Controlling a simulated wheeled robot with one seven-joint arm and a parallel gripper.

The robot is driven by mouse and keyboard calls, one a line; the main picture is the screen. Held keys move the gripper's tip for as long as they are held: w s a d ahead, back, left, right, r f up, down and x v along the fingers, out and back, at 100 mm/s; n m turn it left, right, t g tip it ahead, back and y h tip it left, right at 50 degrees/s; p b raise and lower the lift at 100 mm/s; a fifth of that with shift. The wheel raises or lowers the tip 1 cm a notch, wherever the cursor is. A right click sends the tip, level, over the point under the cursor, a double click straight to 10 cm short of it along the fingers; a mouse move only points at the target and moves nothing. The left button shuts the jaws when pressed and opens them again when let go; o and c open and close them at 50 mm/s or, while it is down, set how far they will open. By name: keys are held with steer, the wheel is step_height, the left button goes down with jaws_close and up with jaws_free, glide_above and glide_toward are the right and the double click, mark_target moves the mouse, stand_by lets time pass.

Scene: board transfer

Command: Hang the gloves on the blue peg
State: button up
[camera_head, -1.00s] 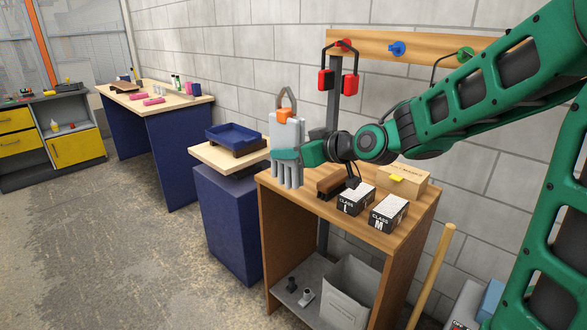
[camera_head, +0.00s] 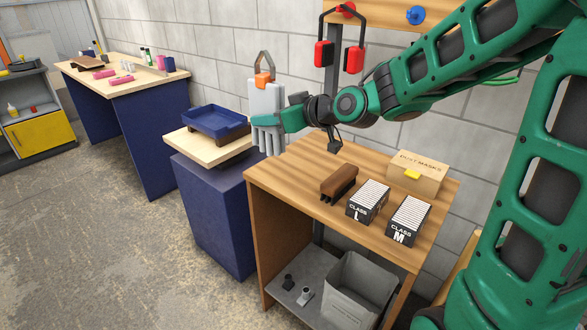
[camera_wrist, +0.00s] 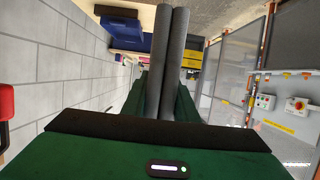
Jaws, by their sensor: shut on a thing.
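The light grey gloves (camera_head: 264,104) hang fingers down from my gripper (camera_head: 283,120) in the head view, with an orange clip and a grey hanging loop (camera_head: 264,62) on top. My gripper is shut on them, in front of the wall and left of the wooden bench. The blue peg (camera_head: 415,14) is on the wooden board at the top right, bare, and to the right of and above my gripper. In the wrist view my fingers (camera_wrist: 172,20) lie close together; the gloves are not clear there.
Red ear defenders (camera_head: 340,55) hang from a red peg left of the blue one. The bench (camera_head: 300,170) holds a brush (camera_head: 339,182), two class boxes (camera_head: 368,202) and a dust mask box (camera_head: 416,172). A blue tray (camera_head: 215,123) stands behind left.

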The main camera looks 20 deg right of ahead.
steer(key=w+d+f, duration=0.6)
steer(key=d+f, duration=0.3)
steer(key=f, duration=0.1)
steer(key=shift+w+d+f, duration=0.25)
steer(key=shift+w+d, duration=0.05)
steer(key=shift+f, duration=0.1)
steer(key=shift+f, duration=0.1)
steer(key=o, duration=1.1)
